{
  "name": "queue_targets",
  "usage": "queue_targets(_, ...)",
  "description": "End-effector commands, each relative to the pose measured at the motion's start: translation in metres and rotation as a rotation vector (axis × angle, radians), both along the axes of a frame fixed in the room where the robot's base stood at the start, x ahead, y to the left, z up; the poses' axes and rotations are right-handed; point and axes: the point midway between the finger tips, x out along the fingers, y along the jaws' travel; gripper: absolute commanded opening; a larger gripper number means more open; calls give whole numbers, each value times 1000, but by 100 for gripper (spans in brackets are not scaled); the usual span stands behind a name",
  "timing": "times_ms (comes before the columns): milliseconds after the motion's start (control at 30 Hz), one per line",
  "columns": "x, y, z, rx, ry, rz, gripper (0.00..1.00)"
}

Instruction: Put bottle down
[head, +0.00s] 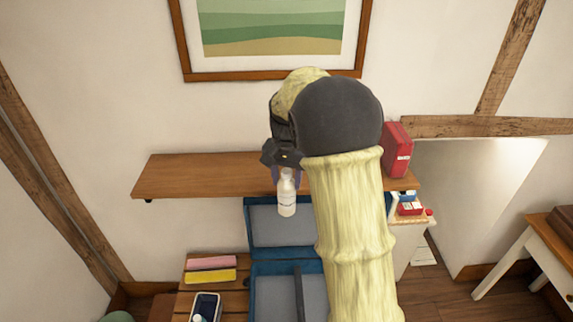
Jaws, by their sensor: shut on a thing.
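A white bottle (286,198) hangs upright below my gripper (285,175) in the head view. My gripper is shut on the bottle's upper part; dark and purple finger parts show around it, and my arm hides much of the right side. The bottle appears in front of the wooden wall shelf (200,178) and above the open blue case (250,222). Its base looks clear of any surface, though the exact depth is hard to tell.
A red box (397,150) stands on the shelf's right end; the left part is bare. A wooden table (187,283) holds a pink block (210,262), a yellow block (210,276) and a phone-like device (206,304). Small red items (410,207) lie at right. A framed picture (275,76) hangs above.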

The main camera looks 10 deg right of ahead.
Motion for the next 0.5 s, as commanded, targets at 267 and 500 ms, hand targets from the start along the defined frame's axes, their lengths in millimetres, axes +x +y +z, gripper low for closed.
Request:
queue_targets(267, -13, 0, -63, 1, 5, 76, 0)
queue_targets(500, -41, 0, -141, 1, 7, 181, 0)
